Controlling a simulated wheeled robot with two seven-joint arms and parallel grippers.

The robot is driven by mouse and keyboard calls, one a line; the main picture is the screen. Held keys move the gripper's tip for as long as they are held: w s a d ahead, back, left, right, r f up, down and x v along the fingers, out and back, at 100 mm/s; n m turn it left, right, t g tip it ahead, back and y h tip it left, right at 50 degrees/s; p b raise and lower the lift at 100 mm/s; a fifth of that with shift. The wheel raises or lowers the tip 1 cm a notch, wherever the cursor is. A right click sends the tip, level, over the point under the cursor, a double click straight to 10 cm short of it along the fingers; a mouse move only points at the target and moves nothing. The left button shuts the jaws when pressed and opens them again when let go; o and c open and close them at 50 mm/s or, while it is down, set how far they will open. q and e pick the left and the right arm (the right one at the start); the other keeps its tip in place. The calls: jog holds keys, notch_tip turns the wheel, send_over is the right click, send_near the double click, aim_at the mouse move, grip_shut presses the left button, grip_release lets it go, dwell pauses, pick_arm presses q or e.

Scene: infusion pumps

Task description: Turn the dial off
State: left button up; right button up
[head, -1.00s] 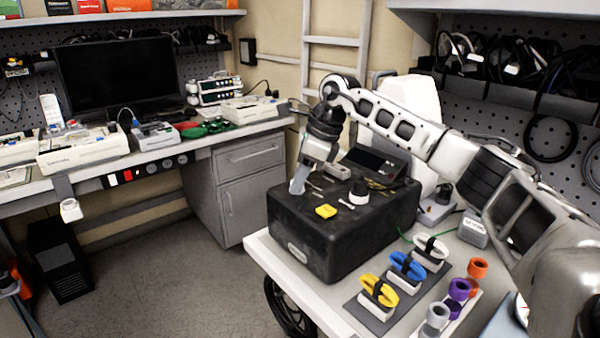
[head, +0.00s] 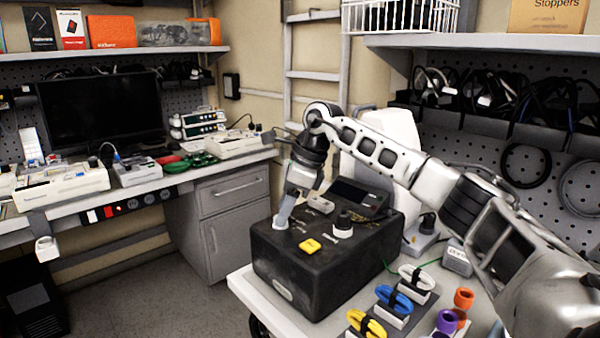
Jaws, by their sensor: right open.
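A black pump box (head: 318,275) sits on the white table in the head view. Its top carries a black dial (head: 343,222) on a pale base, a yellow button (head: 310,245), a pale switch (head: 320,205) and a dark display (head: 350,197). My right gripper (head: 283,214) is open and points down at the left part of the box top, left of the dial and apart from it. I cannot tell whether its fingertips touch the surface, and they hide a little of the top there. My left gripper is not in view.
Yellow, blue and white coiled tubes (head: 392,303) lie in front right of the box, beside orange and purple cups (head: 463,298). A desk with a monitor (head: 100,115) and a drawer cabinet (head: 235,220) stand at the left. The floor between is clear.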

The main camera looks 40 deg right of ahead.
jog(key=v, duration=1.4)
jog(key=shift+r, duration=0.15)
jog(key=shift+s+d, duration=0.1)
